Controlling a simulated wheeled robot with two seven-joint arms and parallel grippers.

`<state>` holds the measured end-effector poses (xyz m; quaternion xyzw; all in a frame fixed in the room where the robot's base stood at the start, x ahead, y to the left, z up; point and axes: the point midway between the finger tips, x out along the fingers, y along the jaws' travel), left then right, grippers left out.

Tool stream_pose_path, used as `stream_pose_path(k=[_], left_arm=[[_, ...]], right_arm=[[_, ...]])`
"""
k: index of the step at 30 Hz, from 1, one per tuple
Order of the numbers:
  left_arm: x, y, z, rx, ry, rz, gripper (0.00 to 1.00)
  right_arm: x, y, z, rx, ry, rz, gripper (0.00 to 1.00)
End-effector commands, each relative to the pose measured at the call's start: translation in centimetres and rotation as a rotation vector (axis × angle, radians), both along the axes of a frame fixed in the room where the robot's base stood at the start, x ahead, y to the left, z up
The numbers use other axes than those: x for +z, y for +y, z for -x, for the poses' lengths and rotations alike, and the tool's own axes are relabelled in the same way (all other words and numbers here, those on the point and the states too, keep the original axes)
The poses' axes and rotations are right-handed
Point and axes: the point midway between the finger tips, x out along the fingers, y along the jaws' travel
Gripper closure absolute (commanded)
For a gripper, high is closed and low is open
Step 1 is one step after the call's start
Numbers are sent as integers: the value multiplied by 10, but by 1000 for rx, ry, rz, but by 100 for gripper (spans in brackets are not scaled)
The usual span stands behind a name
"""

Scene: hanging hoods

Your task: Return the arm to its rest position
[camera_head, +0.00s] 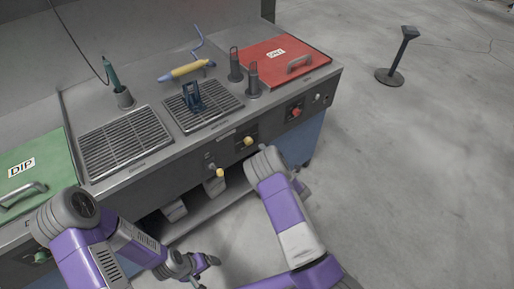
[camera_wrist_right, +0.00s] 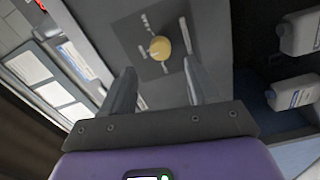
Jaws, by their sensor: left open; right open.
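My left arm comes in from the left in the head view, and its gripper (camera_head: 206,270) hangs low in front of the cabinet, open and empty. My right arm (camera_head: 285,210) reaches up from the bottom right, bent in front of the cabinet's right part. Its gripper is hidden in the head view. In the right wrist view my right gripper (camera_wrist_right: 160,68) is open with nothing between its fingers. It faces the cabinet front, where a yellow knob (camera_wrist_right: 160,48) shows beyond the fingertips, apart from them.
The cabinet carries a green DIP lid (camera_head: 45,160), two grates (camera_head: 125,142), a yellow-handled tool (camera_head: 186,71) and a red lid (camera_head: 285,62). White bottles (camera_wrist_right: 292,92) stand on its lower shelf. A post stand (camera_head: 396,62) is at the back right. The floor at right is clear.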

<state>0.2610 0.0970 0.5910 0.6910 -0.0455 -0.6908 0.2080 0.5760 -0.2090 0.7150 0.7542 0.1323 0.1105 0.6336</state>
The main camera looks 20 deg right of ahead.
Motion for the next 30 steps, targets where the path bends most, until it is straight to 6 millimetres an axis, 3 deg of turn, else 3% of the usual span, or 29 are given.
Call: stream_pose_path(k=[4,21,26,30], left_arm=[[2,0,0,0,0,0,15],[3,0,0,0,0,0,15],[11,0,0,0,0,0,15],[22,0,0,0,0,0,15]], right_arm=[[0,-3,8,-1,1,0,40],[-4,-7,10,-24,28,-22,40],[-38,-29,30,-214,257,-214,40],[-87,-34,82,-491,611,-541,40]])
